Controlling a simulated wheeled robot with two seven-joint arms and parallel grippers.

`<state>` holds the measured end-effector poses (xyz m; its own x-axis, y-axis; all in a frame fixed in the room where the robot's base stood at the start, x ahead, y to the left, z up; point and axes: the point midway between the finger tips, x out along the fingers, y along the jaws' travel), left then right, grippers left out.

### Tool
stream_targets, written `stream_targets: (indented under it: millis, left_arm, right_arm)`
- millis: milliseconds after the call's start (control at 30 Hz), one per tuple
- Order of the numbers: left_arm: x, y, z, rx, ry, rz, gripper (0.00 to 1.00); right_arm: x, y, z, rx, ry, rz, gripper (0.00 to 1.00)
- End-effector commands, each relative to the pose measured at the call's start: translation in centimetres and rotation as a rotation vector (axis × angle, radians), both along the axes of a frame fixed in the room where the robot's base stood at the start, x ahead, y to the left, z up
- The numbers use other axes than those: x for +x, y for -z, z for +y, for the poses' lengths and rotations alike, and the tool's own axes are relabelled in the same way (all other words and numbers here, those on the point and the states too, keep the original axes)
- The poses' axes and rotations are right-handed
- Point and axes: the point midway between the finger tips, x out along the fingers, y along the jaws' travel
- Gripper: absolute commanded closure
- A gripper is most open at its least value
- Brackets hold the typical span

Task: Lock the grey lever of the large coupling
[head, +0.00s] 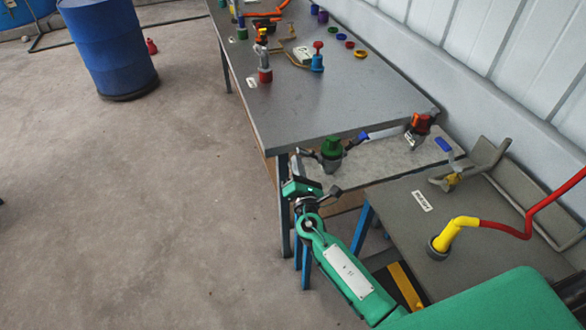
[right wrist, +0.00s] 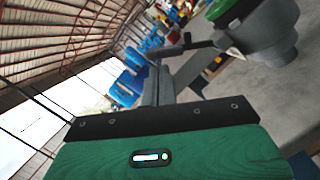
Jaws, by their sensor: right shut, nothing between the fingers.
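A grey coupling with a green top (head: 332,148) stands at the near end of the grey bench in the head view. It also shows at the upper right of the right wrist view (right wrist: 262,30). A dark grey lever (right wrist: 188,46) sticks out to the left from the coupling's side in the right wrist view. My right gripper (head: 298,165) is just left of the coupling in the head view. Its fingers (right wrist: 159,72) are shut and empty, close to the lever's end; I cannot tell if they touch it. My left gripper is not in view.
An orange-topped fitting (head: 419,125) stands right of the coupling. The long table (head: 330,95) lies behind. A blue barrel (head: 110,45) stands on open floor.

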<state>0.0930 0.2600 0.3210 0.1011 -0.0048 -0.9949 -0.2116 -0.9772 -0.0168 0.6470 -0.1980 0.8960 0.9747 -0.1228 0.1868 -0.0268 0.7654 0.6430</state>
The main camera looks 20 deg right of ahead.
Motion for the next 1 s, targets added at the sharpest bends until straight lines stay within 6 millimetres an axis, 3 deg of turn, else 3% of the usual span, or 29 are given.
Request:
stream_targets:
  millis: [1000]
  left_arm:
    - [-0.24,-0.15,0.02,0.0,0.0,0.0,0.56]
  right_arm:
    - [0.0,-0.87,-0.42,0.088,0.0,0.003,1.0]
